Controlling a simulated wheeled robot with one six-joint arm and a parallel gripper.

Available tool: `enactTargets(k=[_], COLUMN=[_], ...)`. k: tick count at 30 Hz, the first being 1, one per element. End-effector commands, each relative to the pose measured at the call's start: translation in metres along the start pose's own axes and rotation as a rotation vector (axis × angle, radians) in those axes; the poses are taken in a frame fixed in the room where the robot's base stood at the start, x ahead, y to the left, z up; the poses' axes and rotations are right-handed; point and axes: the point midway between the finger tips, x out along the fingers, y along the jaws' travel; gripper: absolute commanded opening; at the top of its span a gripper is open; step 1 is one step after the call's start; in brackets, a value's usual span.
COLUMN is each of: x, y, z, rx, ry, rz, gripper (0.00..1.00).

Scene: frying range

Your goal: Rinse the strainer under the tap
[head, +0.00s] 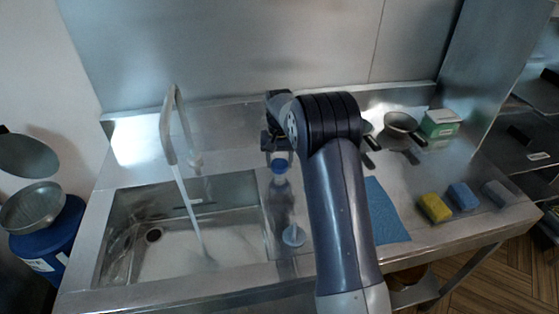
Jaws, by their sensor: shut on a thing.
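The tap (169,128) is at the left, and a stream of water (188,205) runs from it into the sink (185,286). Nothing shows in the stream. My gripper (270,143) is right of the tap, above the rear counter, partly hidden by my own wrist. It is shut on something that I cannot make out. A round metal mesh-like bowl (33,206), possibly the strainer, rests on a blue drum (50,242) at the far left.
A dark round pan (24,155) shows above the drum. Right of my arm are a small pan (400,123), a green and white box (440,123), a blue cloth (385,212), and yellow (435,208), blue (463,196) and grey (496,194) sponges. A small blue-white item (293,235) stands beside the sink.

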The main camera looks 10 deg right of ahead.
Motion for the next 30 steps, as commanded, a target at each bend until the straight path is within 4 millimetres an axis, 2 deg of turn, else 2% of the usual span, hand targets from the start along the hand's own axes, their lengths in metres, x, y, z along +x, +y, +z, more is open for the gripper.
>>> enactTargets(k=[5,6,13,23,26,30], x=[-0.001,-0.001,-0.001,-0.005,-0.018,-0.046], y=[0.000,0.000,0.000,0.000,0.000,0.000], z=[0.000,0.000,0.000,-0.001,-0.001,-0.002], rx=[0.001,0.001,0.002,0.002,0.002,0.002], ry=[0.002,0.002,0.001,0.003,0.005,0.007], rz=[-0.001,-0.001,-0.001,-0.001,-0.001,-0.002], gripper=[0.27,0.52,0.71,0.72,0.72,0.72])
